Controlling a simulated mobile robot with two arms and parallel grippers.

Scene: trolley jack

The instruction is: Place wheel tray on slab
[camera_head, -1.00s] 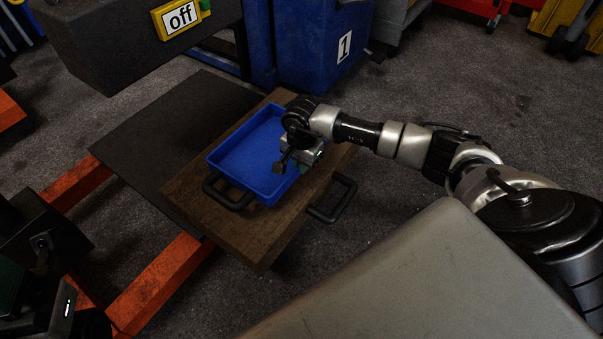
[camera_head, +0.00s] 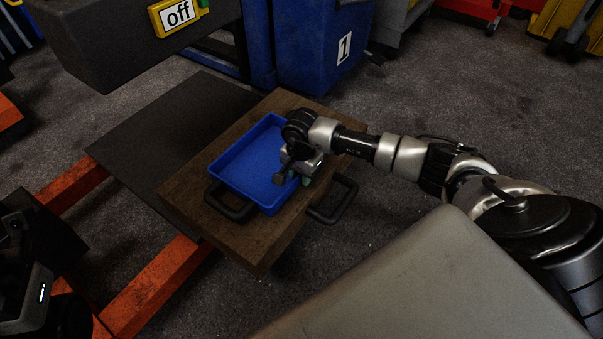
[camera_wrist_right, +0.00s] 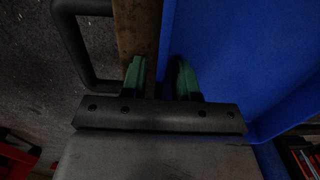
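The blue wheel tray (camera_head: 250,165) lies on the brown wooden slab (camera_head: 245,242). It looks empty and sits slightly askew on it. My right gripper (camera_head: 295,180) is at the tray's right wall. In the right wrist view its two green fingers (camera_wrist_right: 160,78) stand apart, one over the slab's wood (camera_wrist_right: 137,30) and one inside the tray (camera_wrist_right: 240,60), with the wall between them. A black handle (camera_head: 230,212) shows at the tray's front left. My left gripper (camera_head: 25,280) is dark and cut off at the lower left; its fingers are unclear.
A black handle (camera_head: 345,205) sticks out from the slab's right side. A dark mat (camera_head: 150,140) and an orange frame (camera_head: 150,285) lie to the left. A grey block (camera_head: 130,45) with an "off" sign overhangs the upper left. A blue cabinet (camera_head: 315,50) stands behind.

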